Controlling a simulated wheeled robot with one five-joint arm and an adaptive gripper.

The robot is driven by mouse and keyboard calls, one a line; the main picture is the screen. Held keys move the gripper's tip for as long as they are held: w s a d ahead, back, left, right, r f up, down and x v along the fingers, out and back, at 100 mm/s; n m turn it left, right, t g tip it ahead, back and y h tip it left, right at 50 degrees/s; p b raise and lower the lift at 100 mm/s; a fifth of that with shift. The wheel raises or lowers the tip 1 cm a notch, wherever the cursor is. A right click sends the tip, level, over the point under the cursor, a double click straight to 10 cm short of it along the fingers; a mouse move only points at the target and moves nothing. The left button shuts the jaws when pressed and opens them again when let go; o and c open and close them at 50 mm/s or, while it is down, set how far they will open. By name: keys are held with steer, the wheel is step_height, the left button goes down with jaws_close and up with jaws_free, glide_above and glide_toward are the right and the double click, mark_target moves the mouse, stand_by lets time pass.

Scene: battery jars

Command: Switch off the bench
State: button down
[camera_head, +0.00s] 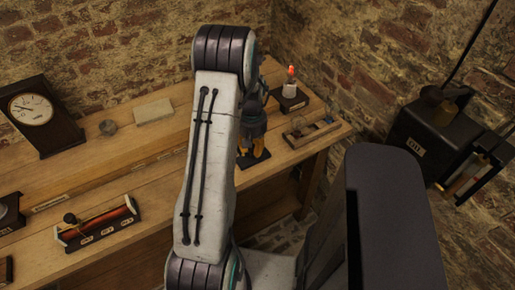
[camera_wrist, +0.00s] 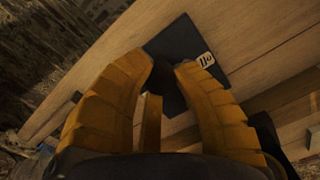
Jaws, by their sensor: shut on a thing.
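The bench switch has a dark flat base (camera_wrist: 178,42) on the wooden bench top, with a small white label (camera_wrist: 206,60) that seems to read "OFF" upside down. My gripper (camera_wrist: 163,64) has its yellow fingers closed around a dark handle (camera_wrist: 163,77) above this base. Most of the handle is hidden between the fingers. In the head view my gripper (camera_head: 252,148) points down at the same dark base (camera_head: 254,160), near the bench's front edge. The switch's position cannot be read clearly.
A small red-tipped lamp (camera_head: 291,75) stands behind the switch, and a wooden-based device (camera_head: 311,131) lies to its right. A clock (camera_head: 40,116), pale block (camera_head: 153,111) and red coil device (camera_head: 97,222) are on the left. A black box (camera_head: 431,138) hangs on the right wall.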

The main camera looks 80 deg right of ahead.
steer(key=shift+w+a+f+m+b, duration=0.1)
steer(key=shift+w+a+m+b, duration=0.25)
steer(key=shift+m, duration=0.4)
steer(key=shift+w+a+r+m+b, duration=0.1)
steer(key=shift+w+a+m+b, duration=0.15)
steer(key=shift+w+m, duration=0.4)
steer(key=shift+w+a+f+m+b, duration=0.15)
steer(key=shift+w+m+b, duration=0.25)
steer(key=shift+m, duration=0.4)
steer(key=c, duration=1)
jaws_free()
steer(key=shift+o, duration=0.3)
step_height(320, 180, up, 12)
steer(key=shift+d, duration=0.1)
